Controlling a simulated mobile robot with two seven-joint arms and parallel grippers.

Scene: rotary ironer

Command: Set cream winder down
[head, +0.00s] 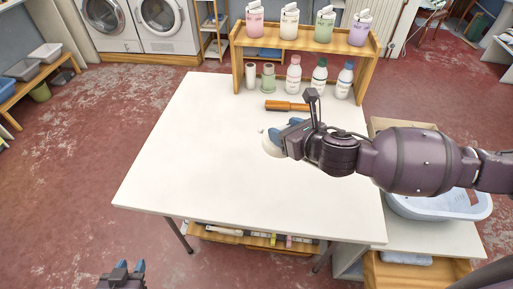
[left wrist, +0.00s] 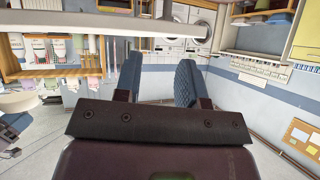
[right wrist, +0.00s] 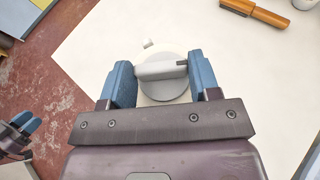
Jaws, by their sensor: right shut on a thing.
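The cream winder (head: 271,147) is a pale round body with a raised grip bar and a small knob at its side. In the head view it is at the middle of the white table (head: 200,150), partly hidden by my right gripper (head: 285,136). In the right wrist view the winder's grip bar (right wrist: 160,70) is between the blue fingers of my right gripper (right wrist: 162,77), which is shut on it. I cannot tell whether its base touches the tabletop. My left gripper (head: 125,268) is low, off the table's front left; its fingers (left wrist: 157,78) are apart and empty.
An orange-brown wooden tool (head: 287,105) lies behind the winder. Several bottles (head: 293,74) stand under a wooden shelf (head: 305,42) at the back. A pale blue basin (head: 440,206) is at the right, below my right arm. The table's left and front are clear.

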